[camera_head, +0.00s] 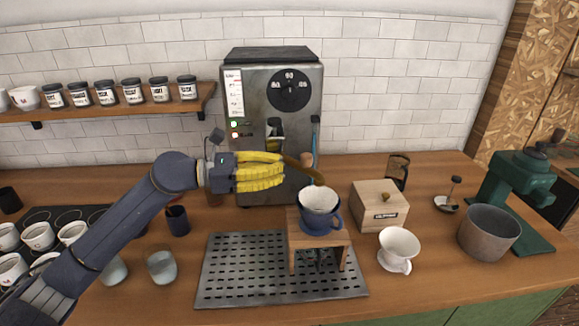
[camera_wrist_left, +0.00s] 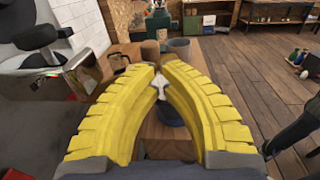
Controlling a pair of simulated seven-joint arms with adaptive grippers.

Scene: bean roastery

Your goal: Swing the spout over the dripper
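The white dripper (camera_head: 319,199) sits on a dark blue cup (camera_head: 313,225) on a small wooden stand (camera_head: 341,240). A brown curved bar (camera_head: 303,172), apparently the spout, reaches from beside my fingertips toward the dripper's rear rim. Its tip looks close to above that rim, but I cannot tell whether it is over the opening. My left gripper (camera_head: 284,170) is left of the bar, its yellow fingers pointing right; contact is unclear. The right gripper is not in view.
The steel machine (camera_head: 265,120) stands behind the gripper. A perforated metal tray (camera_head: 235,270) lies under the stand. Right of it are a wooden box (camera_head: 380,207), another white dripper (camera_head: 398,247), a grey bin (camera_head: 488,233) and a green grinder (camera_head: 520,180). Cups stand at the left.

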